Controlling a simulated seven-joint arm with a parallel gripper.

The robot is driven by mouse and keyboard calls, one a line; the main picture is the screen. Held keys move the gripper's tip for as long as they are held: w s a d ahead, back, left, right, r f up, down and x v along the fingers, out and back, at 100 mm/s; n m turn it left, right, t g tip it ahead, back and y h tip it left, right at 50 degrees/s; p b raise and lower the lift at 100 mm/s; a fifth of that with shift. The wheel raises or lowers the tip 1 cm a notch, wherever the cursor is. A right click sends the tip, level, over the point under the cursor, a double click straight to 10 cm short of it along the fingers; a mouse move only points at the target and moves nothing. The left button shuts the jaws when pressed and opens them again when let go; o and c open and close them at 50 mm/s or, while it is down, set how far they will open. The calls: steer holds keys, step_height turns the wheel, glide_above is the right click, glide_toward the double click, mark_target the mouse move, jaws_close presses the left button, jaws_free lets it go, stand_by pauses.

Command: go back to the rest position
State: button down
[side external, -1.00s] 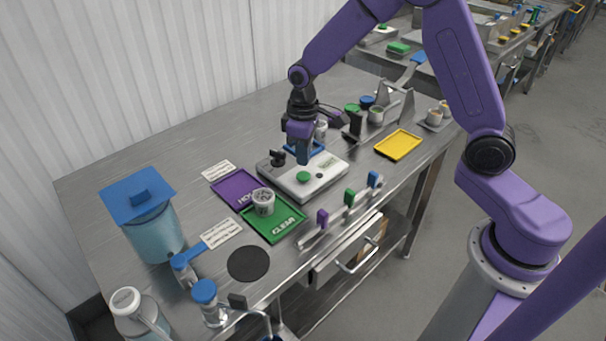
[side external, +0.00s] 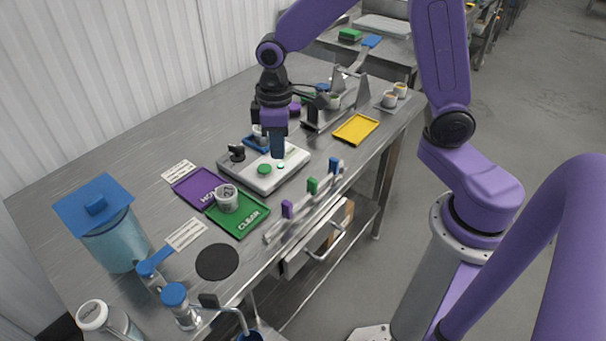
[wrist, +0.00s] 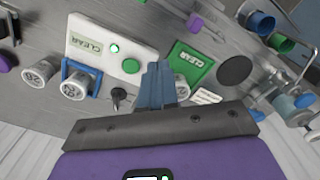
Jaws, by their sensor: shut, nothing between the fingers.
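My gripper (side external: 278,152) hangs above the right part of the white station (side external: 249,178), its blue fingers together and empty. In the wrist view the shut fingers (wrist: 158,82) point toward the table. The station's round green button (side external: 264,169) and a lit green lamp (side external: 280,166) are beside the fingertips in the side view. The lamp also glows in the wrist view (wrist: 115,48), next to a CLEAR display (wrist: 86,44). Whether the fingers touch the station is hard to tell, but a gap seems to show.
A cup (side external: 227,198) stands at the border of the purple tray (side external: 190,190) and green CLEAR tray (side external: 240,226). Another cup (wrist: 74,88) sits by a blue frame (wrist: 92,72). A rack (side external: 338,112), yellow tray (side external: 356,129) and blue-lidded container (side external: 108,240) stand around.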

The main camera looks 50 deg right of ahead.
steer(key=s+d+r+n, duration=0.2)
steer(key=s, duration=0.9)
steer(key=s+d+r+n, duration=0.2)
steer(key=s, duration=0.9)
steer(key=shift+s+d+r+n, duration=0.2)
steer(key=shift+s+n, duration=0.2)
